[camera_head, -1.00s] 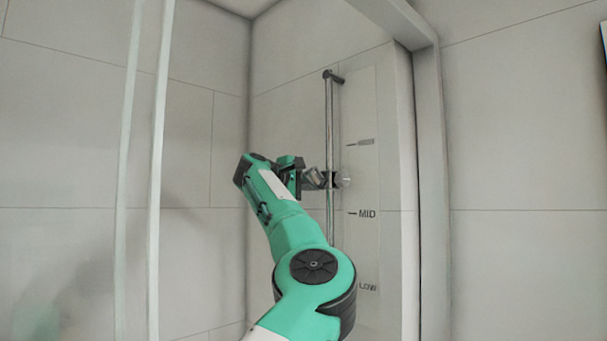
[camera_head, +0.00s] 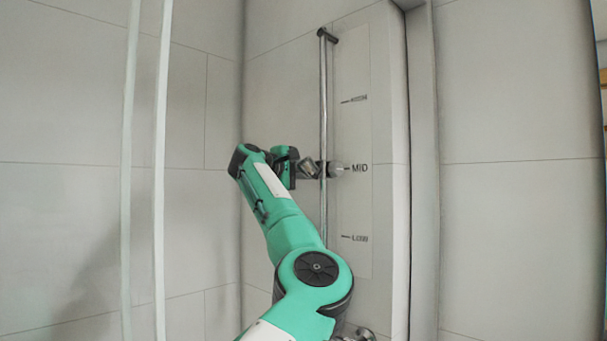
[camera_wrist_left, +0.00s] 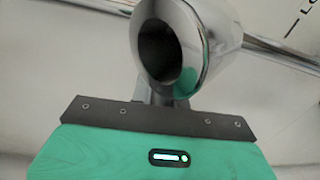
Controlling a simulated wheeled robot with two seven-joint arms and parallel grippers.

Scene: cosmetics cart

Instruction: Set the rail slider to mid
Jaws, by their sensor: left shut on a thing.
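The vertical chrome rail (camera_head: 323,110) stands on the shower wall. Its slider (camera_head: 324,169) has a round knob (camera_head: 336,169) on the right side, level with the MID mark (camera_head: 360,168). My left gripper (camera_head: 308,169) is shut on the slider's holder from the left; the arm partly covers the rail below. In the left wrist view, the slider's chrome holder (camera_wrist_left: 212,35) is large, with a dark round opening, just beyond the jaws (camera_wrist_left: 155,95). The rail (camera_wrist_left: 285,52) runs behind it. My right gripper is not in view.
The scale strip (camera_head: 356,205) also bears an upper mark (camera_head: 354,99) and a LOW mark (camera_head: 355,238). A pale vertical frame bar (camera_head: 161,150) stands at the left. A chrome fitting (camera_head: 360,334) shows low on the wall. The wall around the rail is clear.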

